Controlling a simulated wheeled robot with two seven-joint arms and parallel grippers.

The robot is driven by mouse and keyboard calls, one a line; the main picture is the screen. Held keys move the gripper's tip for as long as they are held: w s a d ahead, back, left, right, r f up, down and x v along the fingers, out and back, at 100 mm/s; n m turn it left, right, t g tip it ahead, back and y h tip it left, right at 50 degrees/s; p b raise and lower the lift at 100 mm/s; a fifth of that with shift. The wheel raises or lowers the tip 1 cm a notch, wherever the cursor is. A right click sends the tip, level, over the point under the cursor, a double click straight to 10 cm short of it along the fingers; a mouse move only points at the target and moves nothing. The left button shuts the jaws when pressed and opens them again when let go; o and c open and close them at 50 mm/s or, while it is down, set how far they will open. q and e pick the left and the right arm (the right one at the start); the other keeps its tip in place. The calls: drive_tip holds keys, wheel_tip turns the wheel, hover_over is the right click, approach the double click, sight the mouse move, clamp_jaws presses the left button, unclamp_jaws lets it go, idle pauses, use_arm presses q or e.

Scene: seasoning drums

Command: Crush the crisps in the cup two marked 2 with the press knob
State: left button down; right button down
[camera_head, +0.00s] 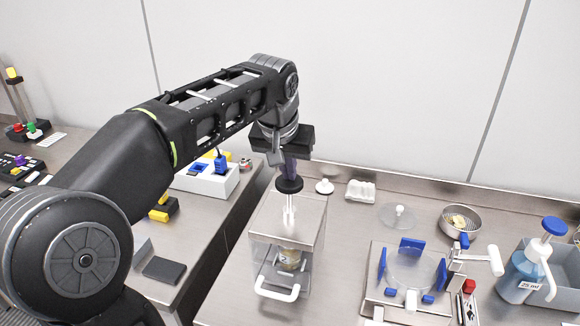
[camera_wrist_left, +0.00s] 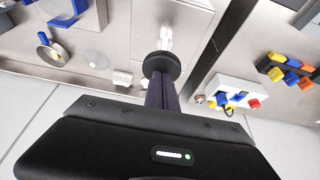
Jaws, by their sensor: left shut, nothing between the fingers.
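The press is a clear-sided box with a metal top (camera_head: 262,218) and a white front handle (camera_head: 277,290). A black round press knob (camera_head: 289,184) tops its white upright shaft; the knob also shows in the left wrist view (camera_wrist_left: 162,63). The fingers also show in the left wrist view (camera_wrist_left: 160,88). My right gripper is out of view.
Right of the press are a blue-clamped fixture (camera_head: 410,268), a round metal bowl (camera_head: 460,221) and a blue pump bottle (camera_head: 522,272). A white lid-like piece (camera_head: 324,186) and a white block (camera_head: 361,190) stand behind. A gap separates the left bench.

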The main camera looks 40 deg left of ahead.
use_arm(q)
drive_tip(key=shift+r+p, duration=0.75)
drive_tip(key=shift+r, duration=0.5)
